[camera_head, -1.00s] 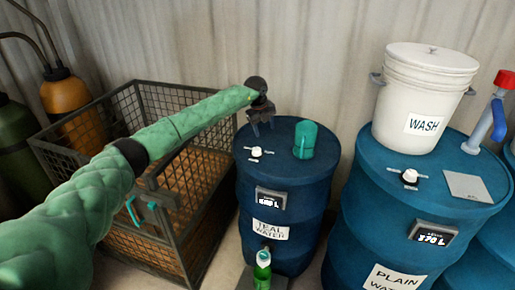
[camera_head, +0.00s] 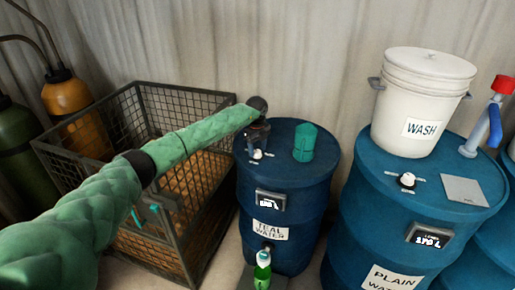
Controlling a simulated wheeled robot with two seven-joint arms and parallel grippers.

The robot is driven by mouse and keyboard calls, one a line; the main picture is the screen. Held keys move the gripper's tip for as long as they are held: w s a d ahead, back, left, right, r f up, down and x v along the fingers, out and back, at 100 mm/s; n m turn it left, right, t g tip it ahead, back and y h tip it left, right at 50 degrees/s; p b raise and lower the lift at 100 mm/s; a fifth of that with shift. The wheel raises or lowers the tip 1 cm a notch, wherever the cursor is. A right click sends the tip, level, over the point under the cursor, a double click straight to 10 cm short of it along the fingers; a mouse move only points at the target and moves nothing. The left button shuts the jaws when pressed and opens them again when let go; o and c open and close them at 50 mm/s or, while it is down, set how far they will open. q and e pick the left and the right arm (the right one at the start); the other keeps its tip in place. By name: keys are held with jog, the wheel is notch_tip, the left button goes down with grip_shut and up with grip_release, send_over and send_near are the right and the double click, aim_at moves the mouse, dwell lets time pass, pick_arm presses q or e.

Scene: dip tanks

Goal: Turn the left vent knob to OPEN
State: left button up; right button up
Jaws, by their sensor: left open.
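The left vent knob (camera_head: 257,154) is a small white knob on top of the blue barrel labelled TEAL WATER (camera_head: 315,192). My left gripper (camera_head: 256,147) is dark and points down from the end of my green-sleeved arm. It is open, with its fingers at or just behind the knob; I cannot tell whether they touch it. The gripper hides part of the plate around the knob, and its markings are too small to read. My right gripper is not in view.
A teal cylinder (camera_head: 304,142) stands on the same barrel, right of the knob. A green bottle (camera_head: 262,270) is below its tap. The PLAIN WATER barrel (camera_head: 362,200) carries a white knob (camera_head: 407,180) and a WASH bucket (camera_head: 424,95). A wire-mesh cage (camera_head: 190,225) stands left.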

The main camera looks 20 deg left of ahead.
pick_arm(q)
jog(key=shift+f, duration=0.7)
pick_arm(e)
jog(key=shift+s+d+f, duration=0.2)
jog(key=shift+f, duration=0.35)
pick_arm(q)
jog(key=shift+c, duration=0.5)
jog(key=c, duration=0.9)
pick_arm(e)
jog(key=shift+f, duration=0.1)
